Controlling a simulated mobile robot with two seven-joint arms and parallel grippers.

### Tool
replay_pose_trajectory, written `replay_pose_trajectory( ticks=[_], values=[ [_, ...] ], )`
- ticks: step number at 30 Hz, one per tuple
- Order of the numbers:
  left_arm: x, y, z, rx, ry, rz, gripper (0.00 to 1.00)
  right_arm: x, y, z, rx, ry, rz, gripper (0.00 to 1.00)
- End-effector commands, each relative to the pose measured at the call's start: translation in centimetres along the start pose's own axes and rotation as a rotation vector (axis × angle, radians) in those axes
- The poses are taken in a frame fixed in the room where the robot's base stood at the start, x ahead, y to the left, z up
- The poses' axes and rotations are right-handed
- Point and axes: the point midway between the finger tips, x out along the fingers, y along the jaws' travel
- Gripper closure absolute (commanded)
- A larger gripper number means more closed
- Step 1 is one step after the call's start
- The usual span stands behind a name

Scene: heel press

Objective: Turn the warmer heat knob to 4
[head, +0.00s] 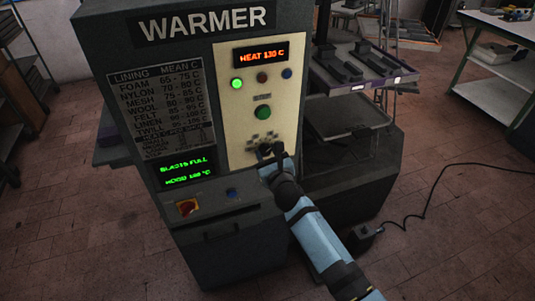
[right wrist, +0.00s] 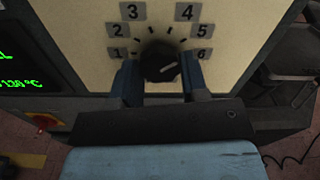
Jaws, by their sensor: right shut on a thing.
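The warmer (head: 150,65) is a dark cabinet with a cream control panel (head: 231,110). Its black heat knob (right wrist: 160,62) sits low on that panel, ringed by tick marks and number plates 1 to 6. The 4 plate (right wrist: 187,12) is at the upper right of the dial. The knob's pale pointer line slants right and slightly up, toward the 5–6 side, nearest the 6 plate (right wrist: 204,54). My right gripper (right wrist: 160,76) is shut on the knob, one finger on each side. In the head view my right gripper (head: 268,152) mostly hides the knob. My left gripper is not in view.
A red display (head: 261,54) reads HEAT 130 C. A lit green lamp (head: 237,84) and a green button (head: 263,112) sit above the knob. A red-and-yellow switch (head: 187,207) is on the ledge at lower left. A black cable (head: 430,205) lies on the floor at right.

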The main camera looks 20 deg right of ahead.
Motion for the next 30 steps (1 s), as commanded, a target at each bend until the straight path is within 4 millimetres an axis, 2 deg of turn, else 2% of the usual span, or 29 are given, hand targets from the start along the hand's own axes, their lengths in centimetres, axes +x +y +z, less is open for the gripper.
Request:
replay_pose_trajectory(
  ticks=[8, 21, 30],
  values=[
    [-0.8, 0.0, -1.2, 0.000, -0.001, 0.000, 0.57, 0.0, 0.0, 0.3, -0.131, 0.001, 0.002, 0.83],
    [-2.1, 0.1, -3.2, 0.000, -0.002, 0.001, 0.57, 0.0, 0.0, 0.2, -0.453, 0.001, 0.002, 0.83],
    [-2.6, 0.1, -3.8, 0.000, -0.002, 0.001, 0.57, 0.0, 0.1, 0.1, -0.581, 0.001, 0.001, 0.83]
  ],
)
